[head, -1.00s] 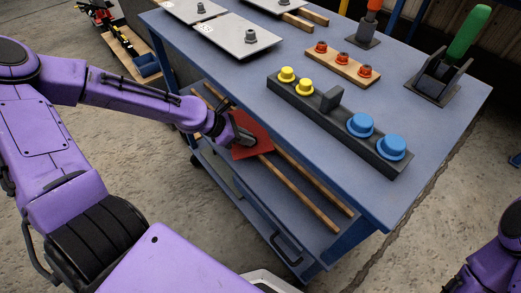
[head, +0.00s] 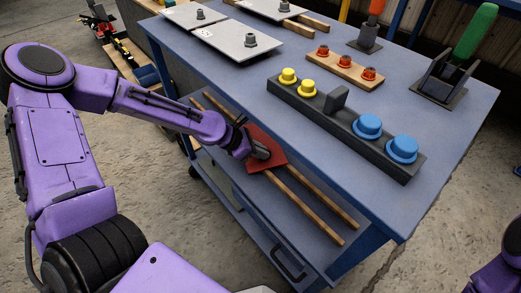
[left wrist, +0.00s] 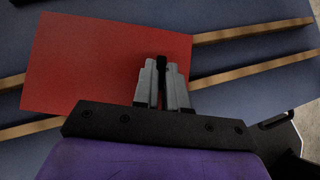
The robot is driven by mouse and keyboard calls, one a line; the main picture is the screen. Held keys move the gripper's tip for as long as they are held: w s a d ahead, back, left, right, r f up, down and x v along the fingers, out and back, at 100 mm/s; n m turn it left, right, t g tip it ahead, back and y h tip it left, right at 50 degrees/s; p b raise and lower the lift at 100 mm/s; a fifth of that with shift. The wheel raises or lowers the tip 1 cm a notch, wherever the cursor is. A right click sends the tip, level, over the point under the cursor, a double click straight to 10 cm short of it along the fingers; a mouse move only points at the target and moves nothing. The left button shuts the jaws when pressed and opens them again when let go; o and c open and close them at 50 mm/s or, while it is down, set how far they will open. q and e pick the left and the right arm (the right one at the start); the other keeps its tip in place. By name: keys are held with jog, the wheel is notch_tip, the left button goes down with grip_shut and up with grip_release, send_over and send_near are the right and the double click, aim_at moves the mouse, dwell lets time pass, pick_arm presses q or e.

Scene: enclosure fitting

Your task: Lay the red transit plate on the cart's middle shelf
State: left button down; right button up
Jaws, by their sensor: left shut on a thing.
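The red transit plate (head: 264,144) is at the cart's middle shelf (head: 290,224), partly under the overhang of the top. In the left wrist view the plate (left wrist: 95,62) lies across two wooden strips (left wrist: 250,72); I cannot tell whether it touches them. My left gripper (head: 264,154) is shut on the plate's knob or handle, which the fingers mostly hide. The fingers (left wrist: 164,75) show over the plate's near right part in the left wrist view. My right gripper is out of view; only a bit of that arm shows at the lower right.
The cart's blue top (head: 330,140) overhangs the shelf. It carries grey plates (head: 238,40), a black block with yellow and blue knobs (head: 345,125), a wooden strip with red knobs (head: 345,68) and a green-handled clamp (head: 470,40). The shelf's near right part is bare apart from the strips.

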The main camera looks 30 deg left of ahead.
pick_arm(q)
jog(key=shift+f, duration=0.15)
jog(key=c, duration=1.2)
grip_release()
jog(key=shift+o, duration=0.2)
jog(key=shift+r, duration=0.3)
jog(key=p+v, duration=1.1)
jog(key=v, duration=0.1)
jog(key=shift+r, duration=0.2)
